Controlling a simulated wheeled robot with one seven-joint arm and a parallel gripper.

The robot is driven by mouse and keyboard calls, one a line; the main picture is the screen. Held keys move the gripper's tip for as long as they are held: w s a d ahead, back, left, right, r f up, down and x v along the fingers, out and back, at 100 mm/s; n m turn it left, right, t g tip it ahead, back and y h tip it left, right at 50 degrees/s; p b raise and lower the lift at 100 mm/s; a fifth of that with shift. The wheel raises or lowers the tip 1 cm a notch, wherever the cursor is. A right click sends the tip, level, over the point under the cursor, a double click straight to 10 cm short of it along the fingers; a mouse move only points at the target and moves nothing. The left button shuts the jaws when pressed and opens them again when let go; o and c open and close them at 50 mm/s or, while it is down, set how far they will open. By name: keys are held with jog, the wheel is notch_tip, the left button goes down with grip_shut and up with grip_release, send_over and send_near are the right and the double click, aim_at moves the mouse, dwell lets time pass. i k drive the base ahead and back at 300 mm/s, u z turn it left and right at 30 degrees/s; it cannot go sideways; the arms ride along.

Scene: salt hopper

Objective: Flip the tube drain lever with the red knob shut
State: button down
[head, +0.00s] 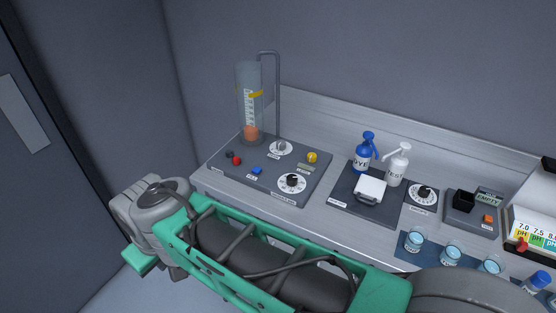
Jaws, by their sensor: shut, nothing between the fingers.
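The red knob (236,160) of the drain lever is small and round, at the left end of the dark control panel (222,169). A small dark part sits just behind it; the lever's arm is too small to make out its exact position. The clear graduated tube (249,98) stands upright behind the knob, with orange-red content (251,132) at its bottom and a yellow marker (257,94) near its upper part. My gripper is not in view. Only my green and grey arm shows, across the front and lower left, apart from the knob in the picture.
The panel also bears a blue button (257,170), a yellow knob (312,157) and two dials, with a bent grey pipe (278,95) behind. To the right stand a blue dye bottle (366,153), a white bottle (397,164) and several cups. Walls close the back.

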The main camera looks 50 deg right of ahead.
aim_at(236, 161)
jog(key=z, duration=0.45)
jog(key=k, duration=1.1)
jog(key=z, duration=0.05)
jog(key=i, duration=0.45)
jog(key=u, duration=0.75)
jog(key=i, duration=0.8)
jog(key=z, duration=0.6)
jog(key=i, duration=0.75)
jog(key=z, duration=0.65)
